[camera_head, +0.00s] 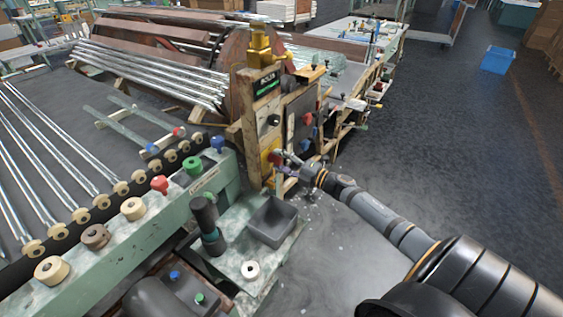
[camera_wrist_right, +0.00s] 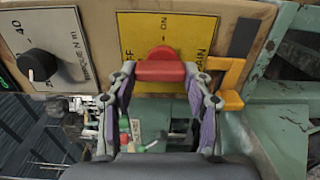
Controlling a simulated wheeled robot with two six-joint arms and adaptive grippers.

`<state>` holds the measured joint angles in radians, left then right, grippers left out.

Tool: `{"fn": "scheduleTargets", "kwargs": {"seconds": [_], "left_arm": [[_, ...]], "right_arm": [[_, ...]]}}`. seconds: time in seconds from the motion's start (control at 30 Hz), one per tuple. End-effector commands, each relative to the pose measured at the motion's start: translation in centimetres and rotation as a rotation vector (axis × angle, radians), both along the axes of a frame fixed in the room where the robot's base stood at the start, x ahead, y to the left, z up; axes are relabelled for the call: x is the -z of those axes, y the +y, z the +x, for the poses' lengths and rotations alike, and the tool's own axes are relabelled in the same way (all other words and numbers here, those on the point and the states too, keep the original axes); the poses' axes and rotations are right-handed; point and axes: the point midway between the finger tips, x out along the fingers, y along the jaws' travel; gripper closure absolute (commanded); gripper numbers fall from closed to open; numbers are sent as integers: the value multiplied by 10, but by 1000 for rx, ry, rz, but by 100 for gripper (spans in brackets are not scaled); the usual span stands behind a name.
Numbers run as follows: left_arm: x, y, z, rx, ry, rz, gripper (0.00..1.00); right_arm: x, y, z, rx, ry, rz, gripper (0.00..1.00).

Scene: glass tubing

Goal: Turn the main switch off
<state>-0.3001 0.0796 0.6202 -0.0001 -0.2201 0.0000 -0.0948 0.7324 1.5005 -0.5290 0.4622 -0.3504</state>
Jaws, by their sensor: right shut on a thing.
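The main switch has a red handle (camera_wrist_right: 160,71) on a yellow plate (camera_wrist_right: 190,30) lettered ON and MAIN, with another label partly hidden at the left. My right gripper (camera_wrist_right: 164,80) has one finger at each end of the red handle and is shut on it. The handle lies crosswise in the right wrist view. In the head view, the switch's red handle (camera_head: 275,158) is on the wooden control panel, and my right gripper (camera_head: 291,165) reaches it from the right.
An orange-yellow bracket (camera_wrist_right: 229,85) sits just right of the handle. A black dial (camera_wrist_right: 38,65) is to its left. A grey bin (camera_head: 272,222) and a white roll (camera_head: 250,270) stand below the panel. The floor at the right is open up to a blue crate (camera_head: 497,60).

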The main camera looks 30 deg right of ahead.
Motion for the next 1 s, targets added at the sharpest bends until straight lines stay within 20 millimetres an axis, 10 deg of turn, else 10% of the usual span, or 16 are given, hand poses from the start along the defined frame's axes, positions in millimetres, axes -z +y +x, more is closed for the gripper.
{"fn": "scheduleTargets", "kwargs": {"seconds": [0.23, 0.27, 0.43, 1.0], "left_arm": [[0, 0, 0, 0, 0, 0, 60], [0, 0, 0, 0, 0, 0, 60], [0, 0, 0, 0, 0, 0, 60], [0, 1, 0, 0, 0, 1, 60]], "right_arm": [[2, 0, -1, -1, 1, -5, 81], [2, 0, -1, -1, 1, -5, 48], [1, 0, 0, -1, 1, -4, 26], [2, -10, -26, -3, 7, -5, 26]]}}
